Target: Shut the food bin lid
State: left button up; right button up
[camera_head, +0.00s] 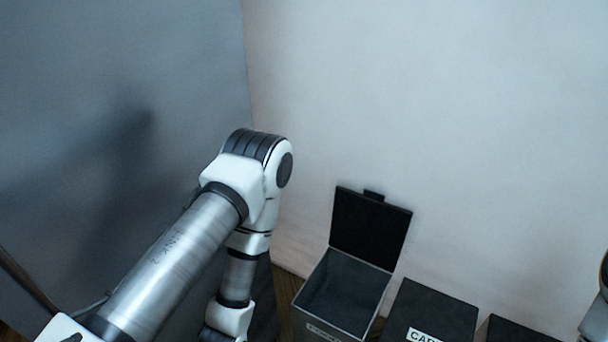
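An open food bin (341,291) stands low in the picture, right of the middle, against the pale wall. It is a dark box with a label on its front, and its inside looks empty as far as I can see. Its black lid (369,229) stands up at the back, with a small tab at the top edge. My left arm comes in from the left and bends down to the left of the bin, apart from it. My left gripper is below the picture's edge. Only a bit of my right arm shows at the right edge, and its gripper is out of view.
A second dark bin (436,310) with a closed top and a partly seen label stands right of the open one. Another dark bin (515,331) is cut off farther right. A grey wall (90,120) is on the left. The space above the bins is clear.

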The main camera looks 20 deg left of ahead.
aim_at(367, 228)
jog(key=u, duration=0.35)
jog(key=i+l, duration=0.15)
jog(key=l, duration=0.15)
jog(key=i+l, duration=0.15)
jog(key=l, duration=0.15)
jog(key=i+l, duration=0.15)
jog(key=l, duration=0.15)
jog(key=i+l, duration=0.1)
jog(key=l, duration=0.2)
jog(key=u, duration=0.5)
jog(key=l+u, duration=0.1)
jog(key=u, duration=0.85)
jog(key=l+u, duration=0.1)
jog(key=u, duration=0.4)
